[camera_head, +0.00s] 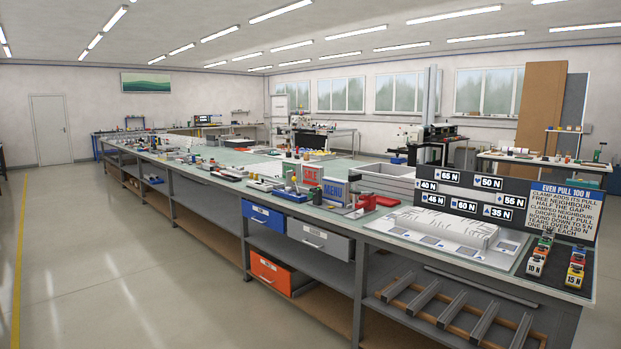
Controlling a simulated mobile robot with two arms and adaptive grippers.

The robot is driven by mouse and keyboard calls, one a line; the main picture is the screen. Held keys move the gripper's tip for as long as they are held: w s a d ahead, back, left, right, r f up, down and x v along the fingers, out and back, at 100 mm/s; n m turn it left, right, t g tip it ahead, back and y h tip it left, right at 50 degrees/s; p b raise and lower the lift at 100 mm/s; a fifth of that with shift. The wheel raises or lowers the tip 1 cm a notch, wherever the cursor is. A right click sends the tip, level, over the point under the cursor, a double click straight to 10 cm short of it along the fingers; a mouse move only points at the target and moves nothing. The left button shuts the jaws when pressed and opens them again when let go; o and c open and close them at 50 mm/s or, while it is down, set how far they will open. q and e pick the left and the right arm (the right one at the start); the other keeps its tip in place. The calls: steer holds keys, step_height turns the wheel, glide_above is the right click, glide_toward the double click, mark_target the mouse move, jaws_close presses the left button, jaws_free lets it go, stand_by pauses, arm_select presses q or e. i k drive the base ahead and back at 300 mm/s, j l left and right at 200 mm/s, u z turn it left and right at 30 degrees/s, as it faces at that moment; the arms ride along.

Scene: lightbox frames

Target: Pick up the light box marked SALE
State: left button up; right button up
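A small red light box marked SALE (311,174) stands upright on the long workbench, a little right of the picture's middle. A blue light box marked MENU (335,190) stands close to its right and slightly nearer. Small items around the foot of the SALE box partly hide its lower edge. Neither of my grippers is in view.
The long workbench (216,160) runs from front right to far left, crowded with small items. A black panel of number labels (471,197) and a text sign (566,206) stand at its near right end. Blue (263,217) and orange (270,271) drawers sit below. The floor at left (110,260) is clear.

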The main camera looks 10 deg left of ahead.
mark_target(312, 176)
steer(key=i+j+u, duration=0.3)
steer(key=i, duration=0.3)
steer(key=i+u, duration=0.3)
steer(key=i, duration=3)
steer(key=i+z, duration=0.1)
steer(key=i, duration=0.35)
steer(key=i+j+z, duration=0.1)
steer(key=i, duration=0.3)
steer(key=j+z, duration=0.2)
steer(key=z, duration=0.2)
steer(key=j+z, duration=0.15)
steer(key=z, duration=0.25)
steer(key=k+j+z, duration=0.1)
steer(key=z, duration=0.3)
steer(key=k+j+z, duration=0.1)
steer(key=z, duration=0.3)
steer(key=j, duration=0.1)
